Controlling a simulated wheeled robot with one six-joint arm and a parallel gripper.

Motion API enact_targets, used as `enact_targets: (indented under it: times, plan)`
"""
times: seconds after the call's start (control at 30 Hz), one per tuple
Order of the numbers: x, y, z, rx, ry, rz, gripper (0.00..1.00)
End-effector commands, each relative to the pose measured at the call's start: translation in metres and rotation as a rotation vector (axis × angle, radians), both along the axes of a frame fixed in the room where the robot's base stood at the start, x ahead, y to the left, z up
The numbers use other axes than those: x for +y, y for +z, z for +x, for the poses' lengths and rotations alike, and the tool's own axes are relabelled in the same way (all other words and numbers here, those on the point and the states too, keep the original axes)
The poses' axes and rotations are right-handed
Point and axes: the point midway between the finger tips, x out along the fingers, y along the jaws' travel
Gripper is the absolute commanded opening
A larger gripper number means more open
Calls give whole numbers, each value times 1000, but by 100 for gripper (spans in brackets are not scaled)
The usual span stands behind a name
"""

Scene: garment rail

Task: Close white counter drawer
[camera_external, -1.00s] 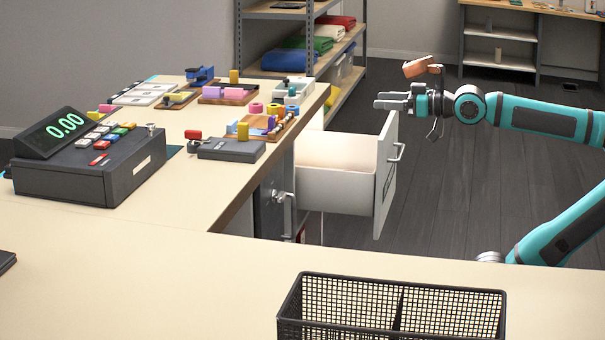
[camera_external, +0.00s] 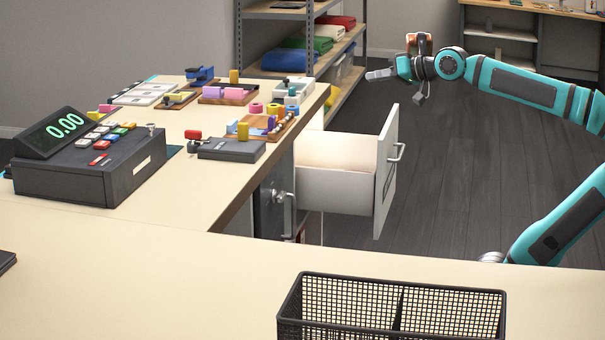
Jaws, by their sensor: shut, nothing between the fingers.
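The white counter drawer (camera_external: 336,189) is pulled out to the right from under the counter. Its front panel (camera_external: 386,172) has a grey handle (camera_external: 397,153) on the outer face. My gripper (camera_external: 372,75) is above the drawer front, apart from it, with its fingers pointing left. The fingers look shut and hold nothing. The inside of the drawer is lit, and I see nothing in the part that shows.
The counter (camera_external: 190,210) carries a cash register (camera_external: 90,160), a dark box (camera_external: 230,149) and several small coloured items. A black wire basket (camera_external: 390,305) stands in front. A shelf rack (camera_external: 310,45) is behind. The floor (camera_external: 450,190) right of the drawer is clear.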

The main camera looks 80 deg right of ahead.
Motion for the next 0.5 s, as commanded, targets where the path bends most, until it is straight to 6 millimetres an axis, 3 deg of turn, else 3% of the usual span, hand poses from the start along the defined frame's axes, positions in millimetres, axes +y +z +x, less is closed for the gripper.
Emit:
enact_targets:
  times: [0.2, 0.5]
  plan:
    - [-51, -5, 13, 74, -183, 290, 0]
    - [-120, -10, 17, 124, -435, 693, 0]
